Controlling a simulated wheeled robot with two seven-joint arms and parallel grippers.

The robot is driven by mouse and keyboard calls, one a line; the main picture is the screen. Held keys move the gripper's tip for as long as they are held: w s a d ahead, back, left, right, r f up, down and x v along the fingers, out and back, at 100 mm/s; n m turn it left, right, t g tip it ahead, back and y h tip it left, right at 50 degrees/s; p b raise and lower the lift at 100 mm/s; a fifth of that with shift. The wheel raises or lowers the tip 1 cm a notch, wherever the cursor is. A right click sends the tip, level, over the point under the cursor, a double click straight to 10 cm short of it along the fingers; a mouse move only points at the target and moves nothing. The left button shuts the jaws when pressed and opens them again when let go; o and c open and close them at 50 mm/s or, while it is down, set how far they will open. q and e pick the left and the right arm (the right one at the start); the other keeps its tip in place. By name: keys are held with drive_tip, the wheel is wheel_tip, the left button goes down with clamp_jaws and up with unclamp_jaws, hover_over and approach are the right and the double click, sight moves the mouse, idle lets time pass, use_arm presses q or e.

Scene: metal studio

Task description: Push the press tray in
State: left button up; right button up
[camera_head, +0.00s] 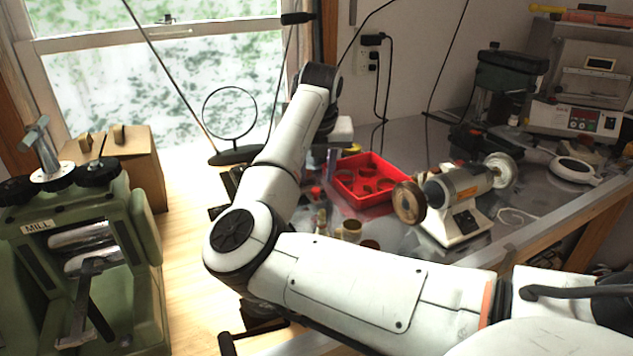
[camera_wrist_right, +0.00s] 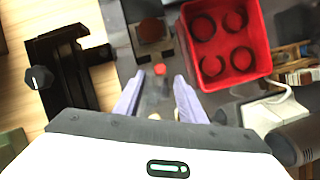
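My right arm crosses the head view from the lower right and bends up toward the middle, hiding part of the bench. My right gripper shows in the wrist view (camera_wrist_right: 158,88), its two pale lavender fingers apart with nothing gripped between them. A small red-topped item (camera_wrist_right: 160,70) shows beyond the fingertips. The only clear tray is a red one (camera_head: 345,197) holding several dark rings; in the wrist view the red tray (camera_wrist_right: 262,48) is right of the fingers, apart from them. I cannot tell which thing is the press. My left gripper is out of view.
A green rolling mill marked MILL (camera_head: 135,235) stands at the left. A bench polisher (camera_head: 462,190) is right of the red tray. A round magnifier stand (camera_head: 237,156) is by the window. A dark clamp-like tool (camera_wrist_right: 75,70) lies left of the fingers.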

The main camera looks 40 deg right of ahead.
sight(316, 190)
drive_tip(key=shift+p+x, duration=0.35)
drive_tip(key=shift+x, duration=2.4)
drive_tip(key=shift+d, duration=0.1)
clamp_jaws()
